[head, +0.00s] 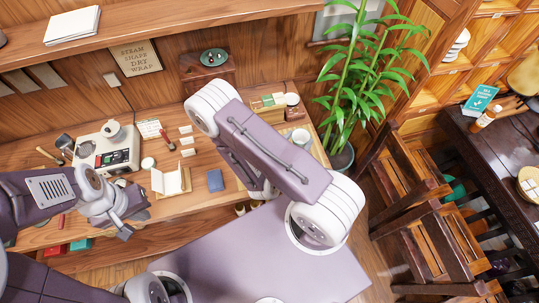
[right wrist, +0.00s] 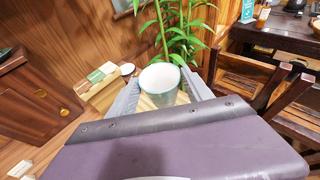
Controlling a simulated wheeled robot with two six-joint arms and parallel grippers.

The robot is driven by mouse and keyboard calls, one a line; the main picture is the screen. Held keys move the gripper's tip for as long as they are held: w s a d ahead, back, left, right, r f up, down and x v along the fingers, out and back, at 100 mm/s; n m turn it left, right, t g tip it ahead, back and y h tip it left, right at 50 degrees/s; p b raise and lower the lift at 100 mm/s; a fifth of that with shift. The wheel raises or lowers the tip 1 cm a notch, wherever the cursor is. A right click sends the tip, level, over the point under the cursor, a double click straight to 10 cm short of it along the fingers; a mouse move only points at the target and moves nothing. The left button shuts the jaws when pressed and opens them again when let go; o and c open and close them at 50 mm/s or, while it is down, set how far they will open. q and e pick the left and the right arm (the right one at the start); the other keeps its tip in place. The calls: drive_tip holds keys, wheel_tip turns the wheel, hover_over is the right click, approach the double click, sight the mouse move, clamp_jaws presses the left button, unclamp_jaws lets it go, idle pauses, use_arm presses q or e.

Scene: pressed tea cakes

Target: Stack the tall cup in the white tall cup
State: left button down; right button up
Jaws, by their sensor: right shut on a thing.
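A pale grey-green cup (right wrist: 163,95) with a white inside stands between the fingers of my right gripper (right wrist: 161,88) in the right wrist view. The gripper is shut on it, one finger on each side, and the cup's mouth faces the camera. In the head view a pale cup (head: 301,137) shows just beyond my right arm, which hides most of that gripper. I cannot make out a second tall cup, nor whether one is under or inside the held one. My left gripper (head: 124,231) hangs near the desk's front edge at the left, with its jaw opening unclear.
The wooden desk (head: 207,160) holds a white appliance (head: 106,148), an open booklet (head: 171,182) and a blue book (head: 216,180). A wooden box (right wrist: 34,97) and a tea-box row (right wrist: 103,78) stand left of the cup. A plant (head: 365,60) and chairs (head: 415,190) are at right.

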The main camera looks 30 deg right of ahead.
drive_tip(key=w+a+f+b, duration=0.2)
drive_tip(key=f+b, duration=0.1)
drive_tip(key=w+a+f+b, duration=0.3)
drive_tip(key=f+b, duration=0.1)
drive_tip(key=w+a+f+b, duration=0.3)
drive_tip(key=b, duration=0.1)
drive_tip(key=shift+w+f, duration=0.25)
drive_tip(key=shift+f, duration=0.4)
drive_tip(key=shift+w, duration=0.15)
drive_tip(key=shift+f, duration=0.1)
